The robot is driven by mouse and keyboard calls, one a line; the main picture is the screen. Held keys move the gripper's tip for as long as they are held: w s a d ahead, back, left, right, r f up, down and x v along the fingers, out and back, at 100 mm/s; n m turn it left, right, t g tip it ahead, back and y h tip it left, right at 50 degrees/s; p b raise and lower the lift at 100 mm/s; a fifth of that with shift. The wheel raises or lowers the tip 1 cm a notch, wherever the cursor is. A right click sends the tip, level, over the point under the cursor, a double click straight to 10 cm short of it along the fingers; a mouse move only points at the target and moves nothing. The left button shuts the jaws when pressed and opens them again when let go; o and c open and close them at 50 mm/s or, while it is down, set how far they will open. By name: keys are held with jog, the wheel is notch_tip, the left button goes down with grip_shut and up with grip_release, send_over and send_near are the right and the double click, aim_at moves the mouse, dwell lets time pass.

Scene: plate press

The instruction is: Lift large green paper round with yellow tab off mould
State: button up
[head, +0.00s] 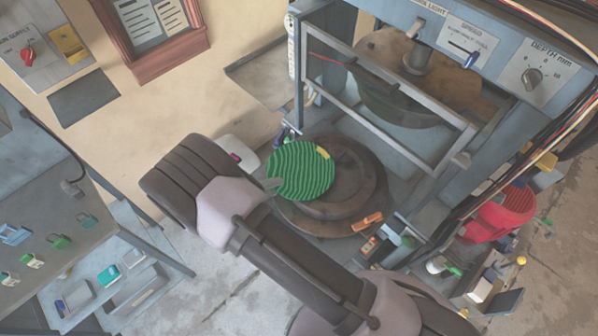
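The large green paper round (300,175) is ribbed, with a yellow tab (323,152) on its upper right edge. It lies off-centre to the upper left over the dark round mould (347,196), whose right and lower parts are bare. The round looks raised from the mould, but the gap under it cannot be seen.
A metal guard frame (385,75) stands behind the mould, with the press head (400,95) above. An orange item (367,222) lies by the mould's lower right rim. A red round object (500,213) stands at right. Shelves with small items (108,275) are at left.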

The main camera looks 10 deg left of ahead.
grip_shut()
